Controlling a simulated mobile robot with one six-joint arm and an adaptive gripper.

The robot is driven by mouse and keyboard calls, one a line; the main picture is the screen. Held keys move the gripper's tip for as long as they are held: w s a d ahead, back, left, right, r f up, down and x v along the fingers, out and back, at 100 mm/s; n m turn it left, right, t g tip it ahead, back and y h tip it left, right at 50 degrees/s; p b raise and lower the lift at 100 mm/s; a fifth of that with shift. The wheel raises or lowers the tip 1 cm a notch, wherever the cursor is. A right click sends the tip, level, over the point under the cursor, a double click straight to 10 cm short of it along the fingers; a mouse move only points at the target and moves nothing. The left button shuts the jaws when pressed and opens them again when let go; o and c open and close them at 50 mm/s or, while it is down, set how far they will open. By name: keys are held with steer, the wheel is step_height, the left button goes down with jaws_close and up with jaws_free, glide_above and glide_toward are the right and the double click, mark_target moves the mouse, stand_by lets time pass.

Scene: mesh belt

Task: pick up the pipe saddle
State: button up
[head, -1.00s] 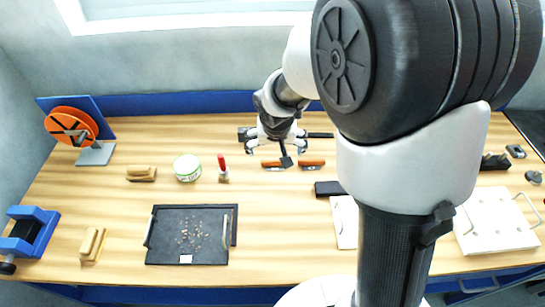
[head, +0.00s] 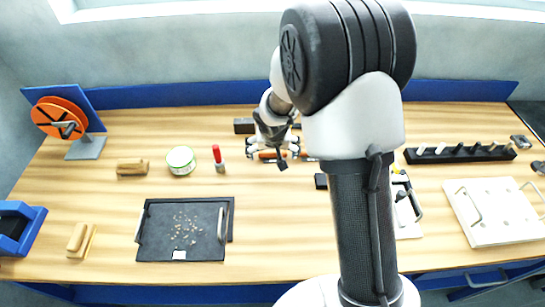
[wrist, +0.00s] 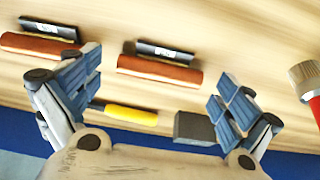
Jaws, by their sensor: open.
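I cannot pick out the pipe saddle with certainty. Two small dark grey parts lie at the far right of the bench in the head view: a flat one (head: 521,141) and one at the picture's edge (head: 538,168); both are too small to tell. My gripper (head: 275,154) is over the back middle of the bench, far left of these parts. In the wrist view my gripper (wrist: 158,104) has its fingers wide apart with nothing held between them. Two brown-orange handled tools, one near the middle (wrist: 158,72) and one at left (wrist: 40,46), lie below it.
A yellow-handled tool (wrist: 130,116) and a dark block (wrist: 195,128) lie near the fingers. A black peg rack (head: 460,153) and a white handled plate (head: 496,212) stand right. A black tray (head: 183,247), green-white tin (head: 181,160) and orange reel (head: 58,118) are left.

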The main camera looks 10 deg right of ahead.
mark_target(273, 153)
steer(key=shift+r, duration=0.15)
steer(key=c, duration=1.3)
steer(key=shift+r, duration=0.1)
step_height(273, 153, up, 20)
steer(key=p, duration=0.7)
